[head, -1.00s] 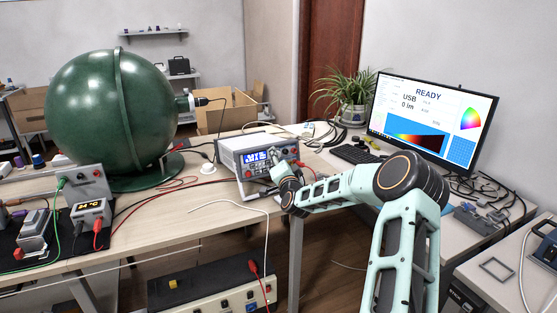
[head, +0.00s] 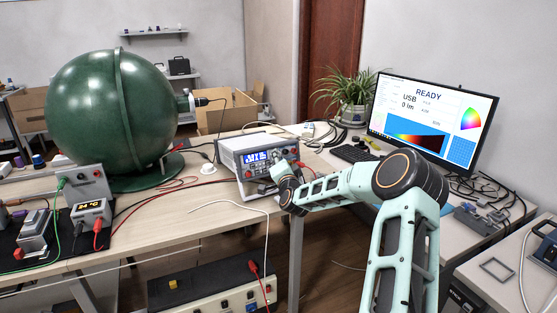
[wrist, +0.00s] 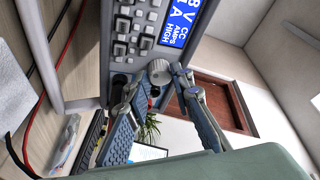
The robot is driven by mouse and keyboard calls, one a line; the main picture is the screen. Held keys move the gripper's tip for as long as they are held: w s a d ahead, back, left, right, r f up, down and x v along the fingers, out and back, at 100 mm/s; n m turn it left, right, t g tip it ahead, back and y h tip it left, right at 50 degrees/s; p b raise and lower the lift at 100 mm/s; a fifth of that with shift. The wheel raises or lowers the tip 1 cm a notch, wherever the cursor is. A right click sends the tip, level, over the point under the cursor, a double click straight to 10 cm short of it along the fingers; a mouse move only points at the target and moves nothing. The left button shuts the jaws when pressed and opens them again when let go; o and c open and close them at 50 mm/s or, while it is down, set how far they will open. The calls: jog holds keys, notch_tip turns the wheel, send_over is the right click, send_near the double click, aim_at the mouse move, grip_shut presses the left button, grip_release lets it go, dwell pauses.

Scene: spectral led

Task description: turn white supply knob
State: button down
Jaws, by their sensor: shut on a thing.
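The white supply (head: 228,154) stands on the wooden table, with its lit blue display and buttons facing me. Its round grey knob (wrist: 159,71) shows in the wrist view, below the display (wrist: 180,22) in that tilted picture. My gripper (wrist: 160,76) has one finger on each side of the knob and is shut on it.
Red and black leads (wrist: 42,75) run beside the supply. A large green sphere (head: 100,112) stands to its left. A monitor (head: 428,112), keyboard (head: 357,153) and potted plant (head: 345,98) are on the right. A white cable lies on the table in front.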

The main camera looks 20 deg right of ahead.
jog(key=m+g+y+p, duration=0.1)
jog(key=m+p, duration=0.1)
jog(key=m, duration=0.3)
jog(key=r+m+g+y+p, duration=0.1)
jog(key=m+g+p, duration=0.1)
jog(key=m, duration=0.4)
jog(key=m+g+y+p, duration=0.1)
jog(key=m+g+p, duration=0.1)
jog(key=m, duration=0.4)
jog(key=shift+w+d+r, duration=0.2)
jog(key=shift+d+r, duration=0.1)
jog(key=shift+f+g, duration=0.1)
jog(key=shift+g, duration=0.2)
jog(key=c, duration=1.7)
grip_release()
jog(key=v, duration=1.2)
